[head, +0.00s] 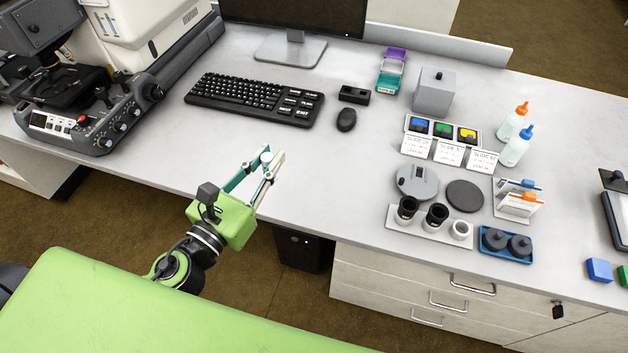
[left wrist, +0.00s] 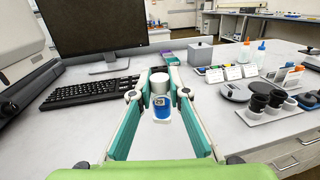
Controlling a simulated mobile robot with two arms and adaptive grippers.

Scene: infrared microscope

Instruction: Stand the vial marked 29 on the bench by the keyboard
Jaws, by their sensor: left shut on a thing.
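My left gripper (head: 266,167) is shut on a small vial (left wrist: 161,105) with a white cap and blue lower part. The vial is roughly upright between the fingertips in the left wrist view, where the gripper (left wrist: 160,92) also shows. Its mark is too small to read. In the head view mostly its pale cap (head: 267,157) shows. The gripper is over the front part of the bench (head: 330,190), in front of the keyboard (head: 255,98). I cannot tell whether the vial touches the bench. The keyboard (left wrist: 88,90) is left of the vial in the wrist view.
A mouse (head: 346,120) and small black box (head: 354,94) are right of the keyboard. The microscope (head: 95,125) stands at the left, the monitor stand (head: 290,52) behind. Black and white cups (head: 436,216) and slide holders (head: 440,148) are farther right. Bench between gripper and keyboard is clear.

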